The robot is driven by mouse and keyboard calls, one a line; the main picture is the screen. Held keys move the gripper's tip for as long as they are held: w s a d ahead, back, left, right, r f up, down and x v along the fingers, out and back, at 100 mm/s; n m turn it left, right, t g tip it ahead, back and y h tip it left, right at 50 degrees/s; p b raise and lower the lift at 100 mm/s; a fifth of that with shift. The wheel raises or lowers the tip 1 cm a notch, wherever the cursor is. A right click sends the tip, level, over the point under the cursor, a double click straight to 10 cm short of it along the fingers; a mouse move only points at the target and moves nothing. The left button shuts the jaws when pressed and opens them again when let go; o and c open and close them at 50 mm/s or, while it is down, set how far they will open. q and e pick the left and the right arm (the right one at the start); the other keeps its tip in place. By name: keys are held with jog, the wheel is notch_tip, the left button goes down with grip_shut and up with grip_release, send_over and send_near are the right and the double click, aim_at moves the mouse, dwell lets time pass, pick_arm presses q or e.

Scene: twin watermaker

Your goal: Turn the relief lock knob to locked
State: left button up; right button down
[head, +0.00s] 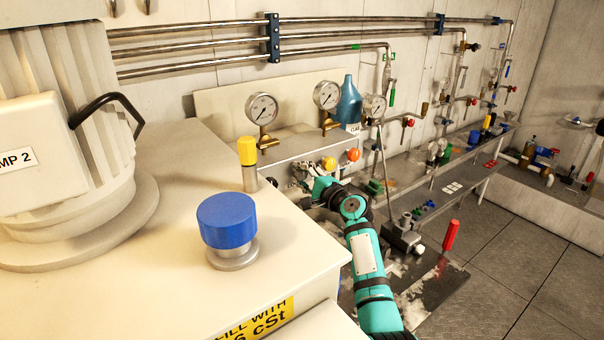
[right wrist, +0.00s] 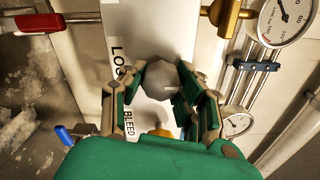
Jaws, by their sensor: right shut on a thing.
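The relief lock knob (right wrist: 168,82) is a grey faceted knob on a pale panel in the right wrist view. My right gripper (right wrist: 167,72) is shut on it, with fingers along both sides. Beside it, a label starting "LOC" (right wrist: 118,50) is partly covered by a finger, and a "BLEED" label (right wrist: 129,122) shows lower down. Which way the knob points cannot be told. In the head view my right gripper (head: 310,180) is at the panel (head: 285,148) below the gauges, and its fingers largely hide the knob there. My left gripper is not in view.
A yellow-capped fitting (head: 247,152) and blue cap (head: 226,220) stand on the cream housing at left.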

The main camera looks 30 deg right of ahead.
jog(key=shift+f, duration=0.1)
jog(key=c, duration=0.9)
grip_release()
jog(key=s+d, duration=0.1)
jog(key=s, duration=1.1)
jog(key=shift+d, duration=0.4)
